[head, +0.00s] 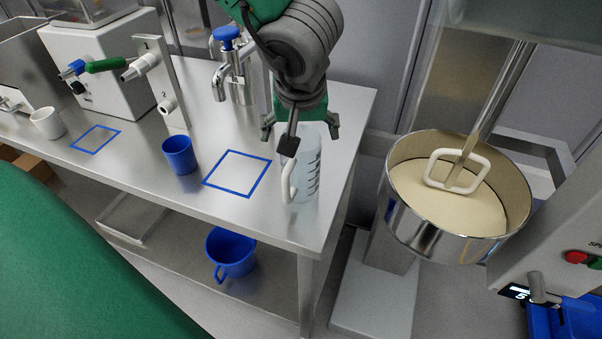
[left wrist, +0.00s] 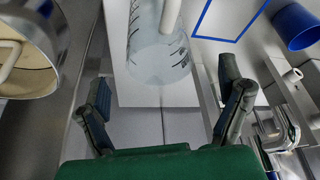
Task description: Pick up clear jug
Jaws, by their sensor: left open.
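The clear jug (head: 308,178) stands upright near the right end of the steel table, with dark measuring marks and a pale handle on its left side. My left gripper (head: 300,132) is open above and behind the jug, and part of it covers the jug's top in the head view. In the left wrist view, the jug (left wrist: 158,62) lies ahead of the spread fingers of my left gripper (left wrist: 163,108), with nothing held between them. I cannot tell if a finger touches the jug. My right gripper is not in view.
A blue cup (head: 180,156) and a blue-outlined square (head: 238,173) are left of the jug. A steel tap with a blue knob (head: 228,35) stands behind. A mixer bowl (head: 402,212) is to the right, past the table edge. A blue jug (head: 231,252) sits on the lower shelf.

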